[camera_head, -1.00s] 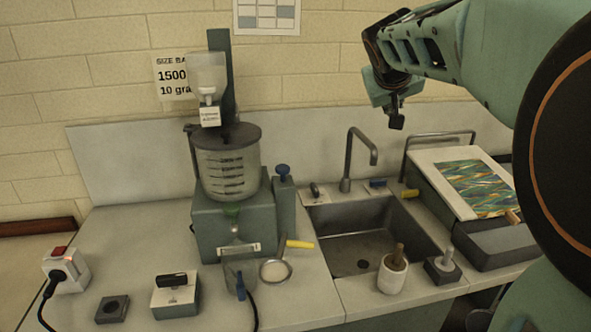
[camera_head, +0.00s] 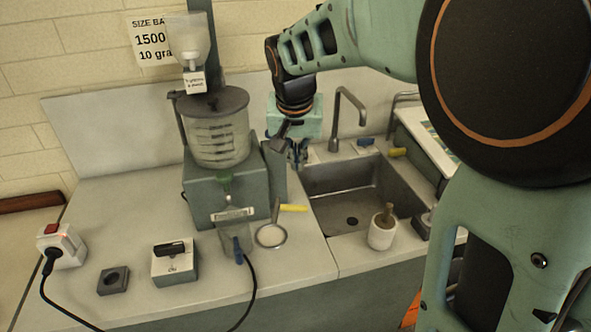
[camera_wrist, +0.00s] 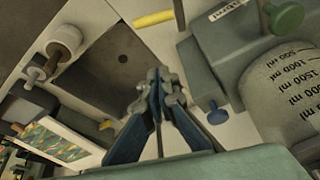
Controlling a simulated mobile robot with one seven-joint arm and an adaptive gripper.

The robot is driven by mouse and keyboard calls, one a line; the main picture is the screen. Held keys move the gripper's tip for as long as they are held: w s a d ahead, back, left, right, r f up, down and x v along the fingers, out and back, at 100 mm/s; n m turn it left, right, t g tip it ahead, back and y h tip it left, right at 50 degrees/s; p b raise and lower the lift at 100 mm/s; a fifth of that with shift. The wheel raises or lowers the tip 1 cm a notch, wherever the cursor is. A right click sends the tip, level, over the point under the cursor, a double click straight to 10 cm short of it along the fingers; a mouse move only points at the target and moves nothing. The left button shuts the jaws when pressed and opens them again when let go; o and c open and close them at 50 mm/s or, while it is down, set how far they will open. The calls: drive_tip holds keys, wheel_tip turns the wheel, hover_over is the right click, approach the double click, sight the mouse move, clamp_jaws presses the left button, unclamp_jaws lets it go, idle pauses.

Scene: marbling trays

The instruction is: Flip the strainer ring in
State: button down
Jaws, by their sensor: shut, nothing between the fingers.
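The strainer ring (camera_head: 270,236) is a pale round disc with a thin rim. The ring's disc is not clear in the wrist view. My gripper (camera_head: 299,160) is above the back left of the sink, right of the machine, apart from the ring and handle. In the wrist view its blue fingers (camera_wrist: 158,85) are together and empty.
The sink (camera_head: 355,190) and faucet (camera_head: 345,115) lie to the right. A white mortar with pestle (camera_head: 382,230) stands at its front edge. A measuring vessel (camera_head: 217,135) tops the machine. A switch box (camera_head: 174,262) and cables occupy the front left counter.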

sight(292, 211)
wheel_tip(292, 211, down, 10)
drive_tip(key=p, duration=0.1)
drive_tip(key=shift+s+p, duration=0.25)
drive_tip(key=shift+p, duration=0.15)
